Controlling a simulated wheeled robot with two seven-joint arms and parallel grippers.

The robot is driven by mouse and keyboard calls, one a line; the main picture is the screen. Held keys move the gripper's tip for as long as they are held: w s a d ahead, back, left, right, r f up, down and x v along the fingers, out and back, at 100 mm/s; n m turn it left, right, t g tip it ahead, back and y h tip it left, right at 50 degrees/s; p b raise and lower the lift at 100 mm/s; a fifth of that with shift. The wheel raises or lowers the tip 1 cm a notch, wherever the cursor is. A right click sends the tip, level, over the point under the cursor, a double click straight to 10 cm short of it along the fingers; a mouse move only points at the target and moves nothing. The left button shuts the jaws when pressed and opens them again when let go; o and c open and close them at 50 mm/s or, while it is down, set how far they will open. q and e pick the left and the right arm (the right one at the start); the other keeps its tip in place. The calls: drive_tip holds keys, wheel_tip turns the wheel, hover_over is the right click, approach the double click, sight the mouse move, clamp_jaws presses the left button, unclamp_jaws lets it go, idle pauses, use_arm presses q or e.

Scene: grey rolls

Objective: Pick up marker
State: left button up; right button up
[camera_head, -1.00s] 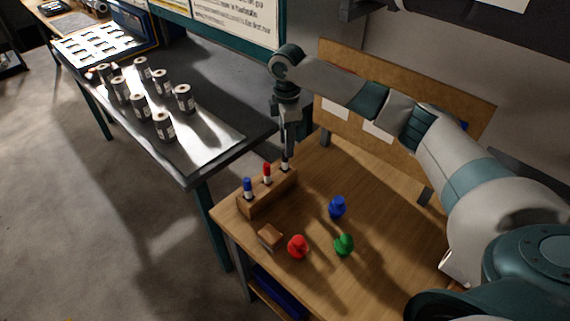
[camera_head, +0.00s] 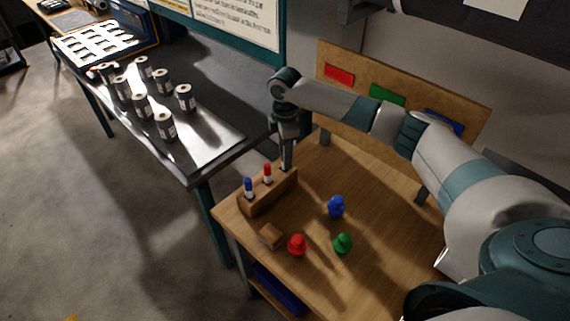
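A wooden marker holder (camera_head: 268,199) stands on the wooden table. A blue-capped marker (camera_head: 248,187) and a red-capped marker (camera_head: 267,173) stand upright in it. My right gripper (camera_head: 287,163) points down at the holder's far right end, where a third marker stood visible earlier. Its fingers now cover that spot, so the third marker is hidden. Whether the fingers are open or closed around it cannot be made out. My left gripper is not in view.
Red (camera_head: 297,245), blue (camera_head: 336,206) and green (camera_head: 342,243) knob-like pieces and a small wooden block (camera_head: 271,236) lie on the wooden table (camera_head: 385,225). A board (camera_head: 400,95) with coloured patches stands behind. Several grey rolls (camera_head: 165,126) stand on the dark table at left.

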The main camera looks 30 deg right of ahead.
clamp_jaws()
drive_tip(key=shift+r, duration=0.2)
wheel_tip(320, 180, up, 10)
drive_tip(key=b, duration=0.3)
drive_tip(key=shift+f, duration=0.2)
idle(0.5)
wheel_tip(320, 180, up, 7)
drive_tip(key=p, duration=0.8)
idle(0.4)
idle(0.3)
